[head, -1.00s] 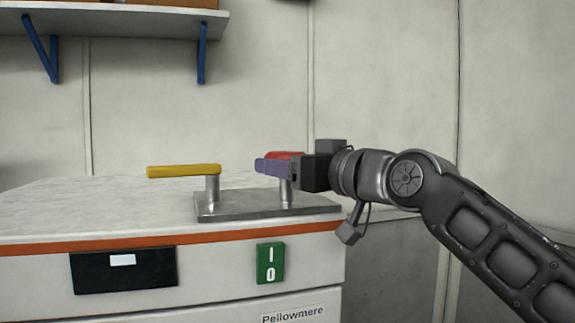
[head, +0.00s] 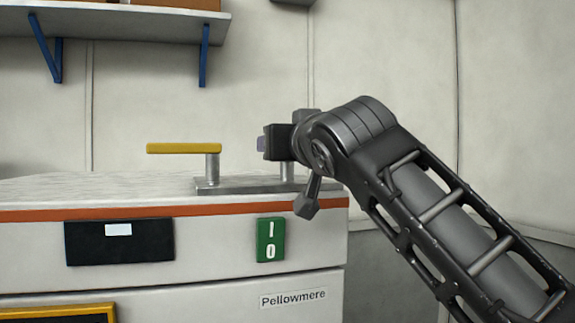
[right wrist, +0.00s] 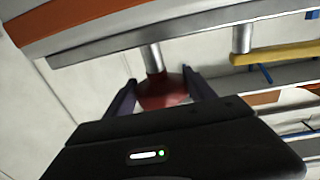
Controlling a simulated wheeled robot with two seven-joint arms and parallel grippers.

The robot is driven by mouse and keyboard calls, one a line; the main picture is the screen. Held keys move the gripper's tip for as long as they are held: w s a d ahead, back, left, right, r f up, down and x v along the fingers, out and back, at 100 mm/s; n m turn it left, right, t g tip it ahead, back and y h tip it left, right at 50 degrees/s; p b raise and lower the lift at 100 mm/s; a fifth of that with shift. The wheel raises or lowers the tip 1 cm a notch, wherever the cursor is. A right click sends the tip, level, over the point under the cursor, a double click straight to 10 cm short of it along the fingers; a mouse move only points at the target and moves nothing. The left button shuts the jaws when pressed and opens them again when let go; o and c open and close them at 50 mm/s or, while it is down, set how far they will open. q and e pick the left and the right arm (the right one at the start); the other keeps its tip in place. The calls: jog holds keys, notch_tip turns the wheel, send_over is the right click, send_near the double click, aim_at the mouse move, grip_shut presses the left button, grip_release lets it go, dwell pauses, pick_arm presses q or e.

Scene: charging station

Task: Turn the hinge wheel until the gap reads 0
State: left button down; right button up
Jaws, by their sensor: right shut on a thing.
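A red rounded part (right wrist: 165,92) sits on a metal post in the right wrist view; I cannot tell for sure that it is the hinge wheel. My right gripper (head: 263,145) is shut on it, with purple fingers either side. In the head view the gripper hides the red part, and only the lower post (head: 287,171) shows. A yellow bar handle (head: 184,148) lies level on a second post of the same grey plate (head: 235,187). A black panel (head: 120,248) with a small white patch is on the cabinet front; no gap figure is legible. My left gripper is not in view.
The white cabinet (head: 200,283) has an orange edge strip (head: 110,214), a green I/O plate (head: 270,240) and a Pellowmere label (head: 293,299). A shelf (head: 130,28) with blue brackets hangs on the back wall. The cabinet top left of the plate is clear.

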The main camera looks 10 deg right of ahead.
jog(key=m+h, duration=0.1)
jog(key=h, duration=0.2)
jog(key=shift+a+f+m, duration=0.1)
jog(key=shift+a+m, duration=0.15)
jog(key=shift+m, duration=0.15)
jog(key=m+h, duration=0.1)
jog(key=h, duration=0.2)
jog(key=shift+r+m+g, duration=0.2)
jog(key=shift+m+g, duration=0.2)
jog(key=m+g+h+p, duration=0.1)
jog(key=m+h+p, duration=0.1)
jog(key=h, duration=0.1)
jog(key=shift+r+g, duration=0.1)
jog(key=shift+g, duration=0.2)
jog(key=shift+d+m+g+h+p, duration=0.1)
jog(key=shift+m+g+h+p, duration=0.95)
jog(key=shift+h, duration=0.45)
jog(key=shift+f+m, duration=0.2)
jog(key=shift+m, duration=0.05)
jog(key=o, duration=1.4)
